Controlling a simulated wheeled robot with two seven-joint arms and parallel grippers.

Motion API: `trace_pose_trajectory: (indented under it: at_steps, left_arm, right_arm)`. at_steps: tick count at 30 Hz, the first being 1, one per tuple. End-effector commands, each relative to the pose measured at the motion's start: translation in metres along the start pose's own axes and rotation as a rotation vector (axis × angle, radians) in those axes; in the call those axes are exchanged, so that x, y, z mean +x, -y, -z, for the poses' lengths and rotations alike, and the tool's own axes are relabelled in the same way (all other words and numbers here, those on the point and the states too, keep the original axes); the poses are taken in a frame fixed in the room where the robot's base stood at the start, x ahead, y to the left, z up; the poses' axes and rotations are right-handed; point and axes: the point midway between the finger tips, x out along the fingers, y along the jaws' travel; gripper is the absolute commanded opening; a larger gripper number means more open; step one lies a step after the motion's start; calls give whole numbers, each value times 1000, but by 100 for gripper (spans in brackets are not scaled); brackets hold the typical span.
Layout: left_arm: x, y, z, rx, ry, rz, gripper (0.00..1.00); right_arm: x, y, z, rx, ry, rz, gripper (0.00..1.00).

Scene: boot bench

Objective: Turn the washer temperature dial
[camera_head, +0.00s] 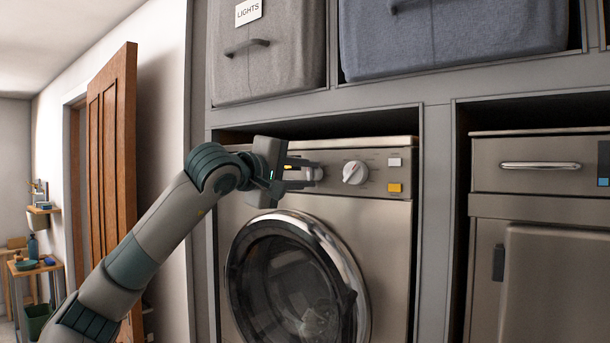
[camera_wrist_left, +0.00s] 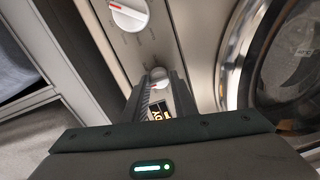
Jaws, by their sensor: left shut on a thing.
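The washer (camera_head: 392,235) is a steel front-loader set in a grey cabinet, with a control panel along its top. My left gripper (camera_head: 306,173) reaches the panel from the left and is shut on the left white dial (camera_head: 319,174). In the left wrist view this dial (camera_wrist_left: 159,76) sits between my two dark fingers, with a small red mark on it. A second white dial (camera_head: 355,172) to its right is free. It also shows in the left wrist view (camera_wrist_left: 129,14) with a red pointer line. The dial lettering is too small to read. My right gripper is not in view.
The round washer door (camera_head: 290,280) is closed below the panel. A white button (camera_head: 395,162) and an orange button (camera_head: 395,187) sit right of the dials. A second steel appliance (camera_head: 540,240) stands right. Fabric bins (camera_head: 265,70) fill the shelf above. A wooden door (camera_head: 110,170) stands left.

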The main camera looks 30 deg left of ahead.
Motion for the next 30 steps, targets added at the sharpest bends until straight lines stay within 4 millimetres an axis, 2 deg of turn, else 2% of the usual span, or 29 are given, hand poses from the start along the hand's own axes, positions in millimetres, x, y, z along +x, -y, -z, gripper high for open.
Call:
trace_pose_trajectory:
  at_steps: [1, 3, 17, 26, 29, 30]
  left_arm:
    - [-1, -2, 1, -1, -2, -5, 27]
    - [-1, -2, 1, -1, -2, -4, 42]
    - [-6, 0, 0, -2, 0, -2, 42]
    - [-42, 2, 0, 0, -2, -4, 42]
    - [-62, 2, 0, 1, -3, -6, 42]
    - [-68, 1, 0, 0, -2, -5, 42]
  right_arm:
    - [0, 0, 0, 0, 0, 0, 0]
    - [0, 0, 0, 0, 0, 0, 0]
    - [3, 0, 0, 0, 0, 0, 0]
    - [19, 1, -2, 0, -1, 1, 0]
    - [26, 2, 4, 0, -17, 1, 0]
    - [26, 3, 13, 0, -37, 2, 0]
